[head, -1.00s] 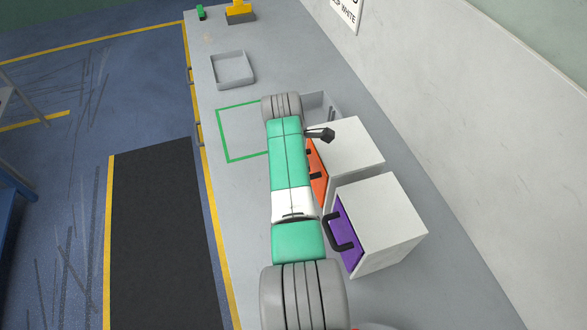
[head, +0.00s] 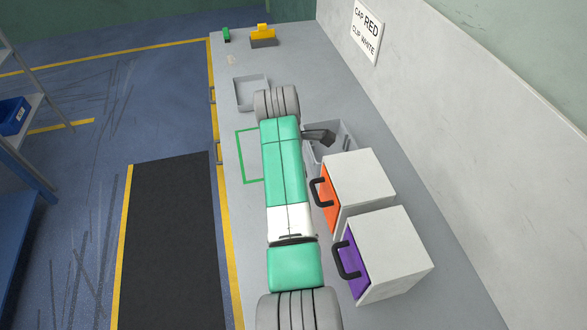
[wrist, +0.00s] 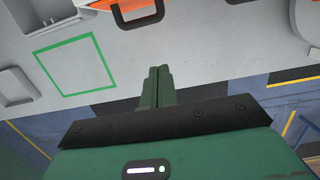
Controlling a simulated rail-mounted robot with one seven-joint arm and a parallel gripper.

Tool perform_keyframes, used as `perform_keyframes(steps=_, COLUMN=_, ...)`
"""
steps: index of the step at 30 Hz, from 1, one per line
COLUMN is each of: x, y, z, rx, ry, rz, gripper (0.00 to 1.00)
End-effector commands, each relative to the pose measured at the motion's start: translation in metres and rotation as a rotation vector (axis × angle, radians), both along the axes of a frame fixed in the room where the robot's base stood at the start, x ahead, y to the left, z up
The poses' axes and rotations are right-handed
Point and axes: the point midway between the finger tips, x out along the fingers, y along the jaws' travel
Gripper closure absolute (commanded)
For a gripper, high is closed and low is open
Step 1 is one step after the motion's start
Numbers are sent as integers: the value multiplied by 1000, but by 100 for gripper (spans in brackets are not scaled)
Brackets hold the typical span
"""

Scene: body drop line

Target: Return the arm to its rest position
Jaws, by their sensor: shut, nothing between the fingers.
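My arm (head: 284,165) stretches up the middle of the head view, over the bench, in green, white and grey. It hides my fingers in that view. In the wrist view my gripper (wrist: 158,80) has its two green fingers together, with nothing between them. They are above the bench's front edge, beside the green taped square (wrist: 75,65). They touch nothing that I can see. The taped square also shows in the head view (head: 239,160), partly behind my arm.
On the bench (head: 225,110) stand an orange-fronted drawer box (head: 362,180), a purple-fronted one (head: 400,245), a grey tray (head: 238,95) and a grey bin (head: 349,140). A wall sign (head: 367,32) reads "CAP RED, CLIP WHITE". A blue bin (head: 14,116) sits on a rack at left.

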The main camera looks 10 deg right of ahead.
Motion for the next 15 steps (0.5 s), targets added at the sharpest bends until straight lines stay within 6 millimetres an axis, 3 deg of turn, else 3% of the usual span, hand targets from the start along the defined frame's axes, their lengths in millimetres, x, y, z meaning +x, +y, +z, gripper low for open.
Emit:
perform_keyframes(steps=8, x=1, y=0, z=0, rx=1, ry=-7, rz=-3, gripper=100)
perform_keyframes(steps=10, x=11, y=6, z=8, rx=11, ry=-97, rz=-50, gripper=100)
perform_keyframes(steps=13, x=33, y=19, z=36, rx=60, ry=-328, rz=-178, gripper=100)
perform_keyframes(steps=15, x=46, y=29, z=67, rx=135, ry=-529, rz=-298, gripper=100)
